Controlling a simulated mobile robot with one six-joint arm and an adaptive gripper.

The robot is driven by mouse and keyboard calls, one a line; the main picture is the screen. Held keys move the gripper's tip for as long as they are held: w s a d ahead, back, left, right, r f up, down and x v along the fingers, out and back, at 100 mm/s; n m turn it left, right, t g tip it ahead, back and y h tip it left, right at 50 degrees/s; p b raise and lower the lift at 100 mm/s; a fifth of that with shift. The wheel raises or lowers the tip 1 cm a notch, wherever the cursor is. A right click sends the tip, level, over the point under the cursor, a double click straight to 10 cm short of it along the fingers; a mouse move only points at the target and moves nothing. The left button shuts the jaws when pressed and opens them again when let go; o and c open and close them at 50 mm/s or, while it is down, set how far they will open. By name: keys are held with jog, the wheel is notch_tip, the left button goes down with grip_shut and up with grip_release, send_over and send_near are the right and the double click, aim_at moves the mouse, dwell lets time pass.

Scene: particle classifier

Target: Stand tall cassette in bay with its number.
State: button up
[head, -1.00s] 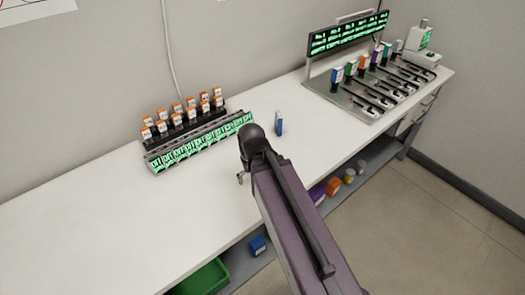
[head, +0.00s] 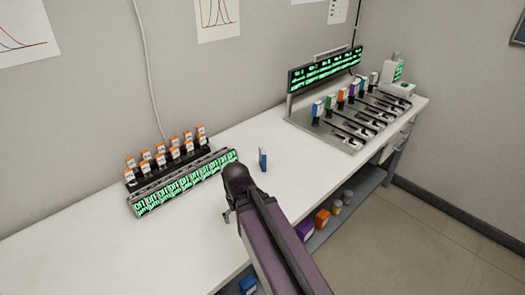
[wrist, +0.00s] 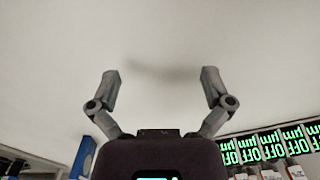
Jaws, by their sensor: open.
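A tall narrow blue cassette (head: 263,160) stands upright and alone on the white bench, in the middle of the head view. A blue thing, likely this cassette, shows at the lower left of the wrist view (wrist: 83,158). My gripper (wrist: 161,75) is open, with only bare pale surface between its fingers. In the head view my gripper (head: 228,213) is mostly hidden by my arm, just to the left and in front of the cassette, apart from it. The bay rack (head: 350,142) stands at the right, under a green-lit display (head: 325,70); its numbers are too small to read.
A rack of orange-capped bottles (head: 166,157) with a row of green OFF displays (head: 185,183) stands on the left. Several coloured cassettes stand at the back of the bay rack. The white bench (head: 60,255) is clear at the front left.

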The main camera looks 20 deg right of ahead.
jog(key=shift+r, duration=0.1)
jog(key=c, duration=0.4)
jog(key=shift+r, duration=0.2)
jog(key=shift+c, duration=0.4)
notch_tip(320, 180, up, 7)
jog(key=p, duration=0.7)
jog(key=shift+f, duration=0.15)
jog(key=shift+c, duration=0.6)
